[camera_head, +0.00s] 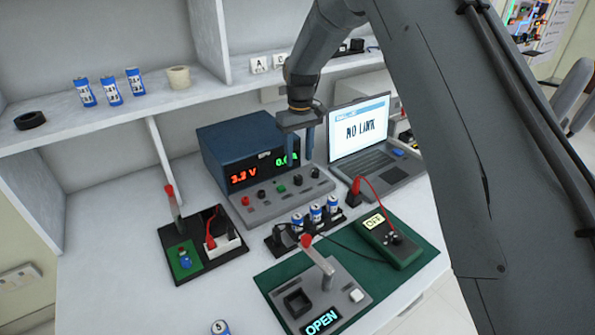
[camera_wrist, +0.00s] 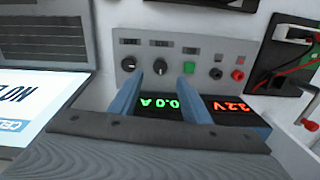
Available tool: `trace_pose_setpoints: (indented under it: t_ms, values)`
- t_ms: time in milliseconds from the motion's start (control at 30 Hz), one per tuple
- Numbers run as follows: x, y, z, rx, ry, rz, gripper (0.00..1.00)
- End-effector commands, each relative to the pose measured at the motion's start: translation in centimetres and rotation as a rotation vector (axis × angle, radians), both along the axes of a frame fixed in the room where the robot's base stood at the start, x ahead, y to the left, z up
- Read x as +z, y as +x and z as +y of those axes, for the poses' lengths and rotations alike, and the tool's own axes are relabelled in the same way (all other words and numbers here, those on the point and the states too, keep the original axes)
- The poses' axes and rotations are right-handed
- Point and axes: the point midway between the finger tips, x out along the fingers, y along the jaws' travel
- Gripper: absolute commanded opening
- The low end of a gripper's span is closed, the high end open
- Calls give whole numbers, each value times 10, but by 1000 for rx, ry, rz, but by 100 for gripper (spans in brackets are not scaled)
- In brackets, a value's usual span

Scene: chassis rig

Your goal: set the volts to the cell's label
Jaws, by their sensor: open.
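The blue power supply (camera_head: 243,150) shows red volts digits (camera_head: 243,174) that read about 3.2 V, the last digit unsure; green digits beside them read 0.0 A. They appear upside down in the wrist view (camera_wrist: 231,106). Its grey control panel (camera_head: 270,205) carries two black knobs, a green button (camera_wrist: 190,66) and red and dark terminals. My gripper (camera_head: 299,172) is open and empty above the panel; in the wrist view its blue fingers (camera_wrist: 174,68) point toward a black knob (camera_wrist: 161,67) and the green button. A blue-and-white cell (camera_head: 220,327) is cut off at the bottom edge; its label is not fully readable.
Several cells stand in a black rack (camera_head: 278,243). A laptop (camera_head: 372,165) reads NO LINK. A green meter (camera_head: 391,240) reads OFF. A grey fixture (camera_head: 345,305) with a red-tipped lever reads OPEN. A black board (camera_head: 235,248) with another lever stands left. Shelf cells (camera_head: 111,91) stand above.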

Motion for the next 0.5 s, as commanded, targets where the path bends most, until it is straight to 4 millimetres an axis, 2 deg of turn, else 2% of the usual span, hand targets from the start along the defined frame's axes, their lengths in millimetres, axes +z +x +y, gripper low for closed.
trace_pose_setpoints:
  t_ms: [500]
  values:
    - [-66,-1,3,3,0,1,43]
